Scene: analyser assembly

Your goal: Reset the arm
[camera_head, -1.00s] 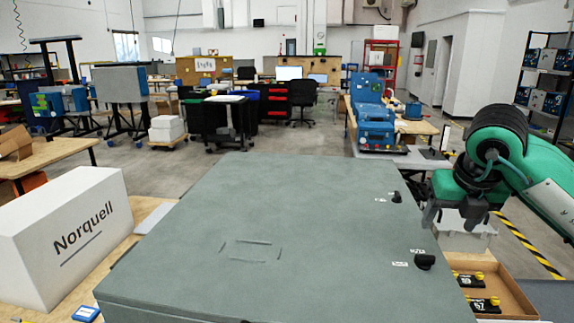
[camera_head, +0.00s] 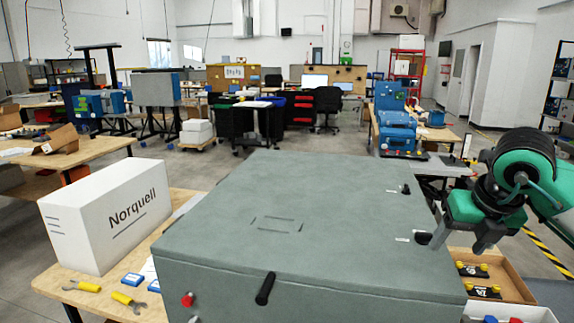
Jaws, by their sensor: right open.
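My right arm, green and black, comes in from the right edge. Its gripper (camera_head: 462,238) points down beside the right side of the large grey-green cabinet (camera_head: 290,215), above the cardboard tray area. The gripper's fingers are apart with nothing visible between them. It appears clear of the cabinet's black knobs, though the near finger overlaps the lower knob (camera_head: 423,238) closely in the picture. My left arm and gripper are out of view.
A white Norquell box (camera_head: 106,220) stands left of the cabinet, with yellow-handled tools (camera_head: 128,301) on the wooden table. A cardboard tray (camera_head: 515,288) with black-and-yellow parts lies at right. The cabinet front has a black handle (camera_head: 265,288) and a red button (camera_head: 188,299).

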